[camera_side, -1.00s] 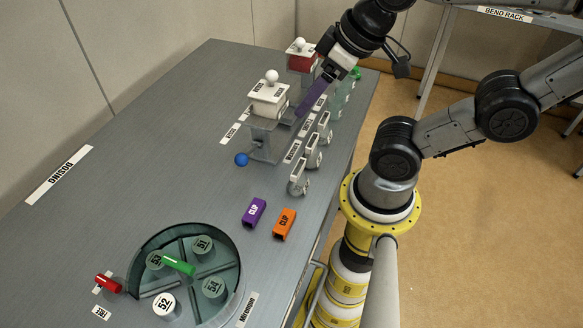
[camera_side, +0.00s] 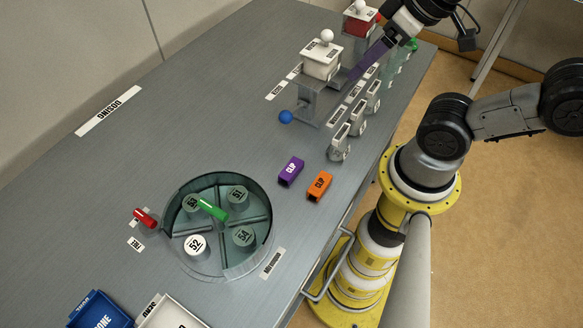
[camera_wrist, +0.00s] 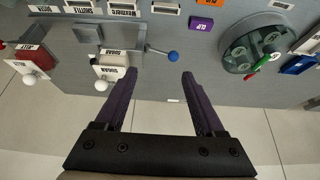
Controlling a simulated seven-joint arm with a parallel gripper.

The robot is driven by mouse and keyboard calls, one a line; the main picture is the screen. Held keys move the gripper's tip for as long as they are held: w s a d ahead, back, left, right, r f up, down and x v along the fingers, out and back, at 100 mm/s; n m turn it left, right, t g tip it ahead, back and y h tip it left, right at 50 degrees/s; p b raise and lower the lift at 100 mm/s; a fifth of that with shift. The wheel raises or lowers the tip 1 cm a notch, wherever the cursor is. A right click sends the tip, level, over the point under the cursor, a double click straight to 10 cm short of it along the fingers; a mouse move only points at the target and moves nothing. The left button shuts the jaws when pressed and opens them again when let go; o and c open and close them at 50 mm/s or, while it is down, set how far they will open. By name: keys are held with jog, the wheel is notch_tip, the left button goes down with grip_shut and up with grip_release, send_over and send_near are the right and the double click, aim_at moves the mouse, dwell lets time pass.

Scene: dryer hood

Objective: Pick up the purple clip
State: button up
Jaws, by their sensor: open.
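The purple clip (camera_side: 291,171) lies on the grey table, left of an orange clip (camera_side: 319,185) and apart from it, in the side view. In the wrist view the purple clip (camera_wrist: 201,24) is near the top, beyond and right of my fingers. My gripper (camera_wrist: 159,74) is open with nothing between its two purple fingers. In the side view my gripper (camera_side: 364,66) is at the far part of the table, beside the white-topped dispenser, well away from the purple clip.
A dispenser (camera_side: 322,62) with a blue ball knob (camera_side: 286,117) and several small labelled holders (camera_side: 356,119) stand beyond the clips. A round carousel (camera_side: 264,207) with numbered cups is nearer. Blue (camera_side: 100,312) and white bins are at lower left. Table left of the clips is clear.

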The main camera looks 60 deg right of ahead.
jog(key=n+g, duration=0.6)
jog(key=n, duration=1.2)
send_over(293, 165)
notch_tip(293, 165, down, 10)
notch_tip(293, 165, down, 8)
jog(key=shift+w+d+f, duration=0.1)
jog(key=shift+d+f, duration=0.05)
jog(key=shift+f, duration=2.65)
jog(key=shift+c, duration=0.2)
